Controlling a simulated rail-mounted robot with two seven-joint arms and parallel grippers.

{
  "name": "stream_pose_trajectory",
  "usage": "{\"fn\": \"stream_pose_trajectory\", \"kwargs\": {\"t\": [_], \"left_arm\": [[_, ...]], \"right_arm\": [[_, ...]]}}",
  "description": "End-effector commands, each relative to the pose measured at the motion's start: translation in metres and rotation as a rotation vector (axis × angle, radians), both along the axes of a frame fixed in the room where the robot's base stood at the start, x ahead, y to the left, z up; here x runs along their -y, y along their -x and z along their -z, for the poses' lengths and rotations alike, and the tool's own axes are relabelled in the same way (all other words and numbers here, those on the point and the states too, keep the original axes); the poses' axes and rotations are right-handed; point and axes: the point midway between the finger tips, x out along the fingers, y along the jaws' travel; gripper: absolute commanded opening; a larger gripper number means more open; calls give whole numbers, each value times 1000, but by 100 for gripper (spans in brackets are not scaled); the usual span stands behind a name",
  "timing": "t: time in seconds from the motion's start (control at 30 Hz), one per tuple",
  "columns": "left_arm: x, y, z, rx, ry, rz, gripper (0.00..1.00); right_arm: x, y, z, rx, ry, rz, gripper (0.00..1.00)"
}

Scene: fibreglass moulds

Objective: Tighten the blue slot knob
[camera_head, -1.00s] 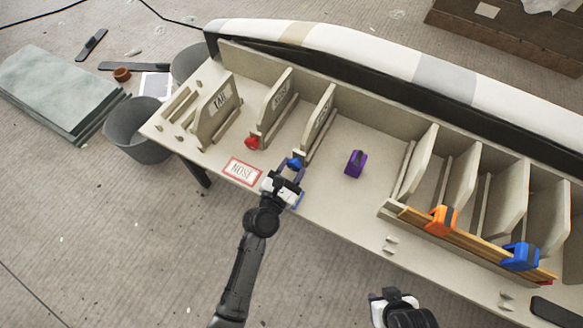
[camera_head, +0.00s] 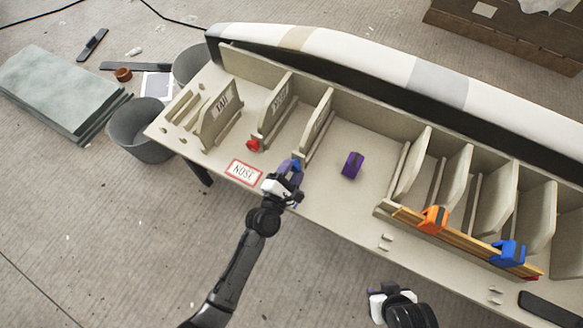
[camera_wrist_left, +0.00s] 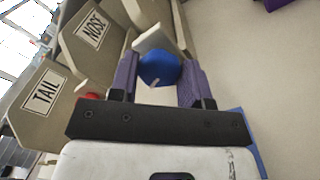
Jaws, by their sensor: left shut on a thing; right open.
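The blue slot knob (camera_wrist_left: 158,68) sits at the front end of a slot holding an upright mould board (camera_head: 316,126). In the left wrist view it lies between the two purple fingers of my left gripper (camera_wrist_left: 160,76), with a pale mark on its face. In the head view the blue knob (camera_head: 297,163) is mostly hidden by my left gripper (camera_head: 292,171), which is shut on it. My right gripper (camera_head: 377,294) is open and empty at the bottom of the head view, away from the bench; its fingers are hard to make out.
A purple block (camera_head: 352,165) stands on the bench (camera_head: 340,197) to the right. Orange (camera_head: 433,219) and blue (camera_head: 508,252) clamps hold wooden strips farther right. Upright boards rise behind.

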Motion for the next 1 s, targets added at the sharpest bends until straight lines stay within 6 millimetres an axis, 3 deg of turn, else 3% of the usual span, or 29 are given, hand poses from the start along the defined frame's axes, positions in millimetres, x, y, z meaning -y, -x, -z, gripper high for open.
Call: {"fn": "stream_pose_trajectory", "kwargs": {"t": [0.73,0.77,1.0], "left_arm": [[0,0,0,39,-87,0,20],[0,0,0,39,-87,0,44],[0,0,0,38,-86,1,67]], "right_arm": [[3,0,-5,1,10,-6,43],[3,0,-5,0,9,-6,43],[2,0,-5,0,8,-5,43]]}}
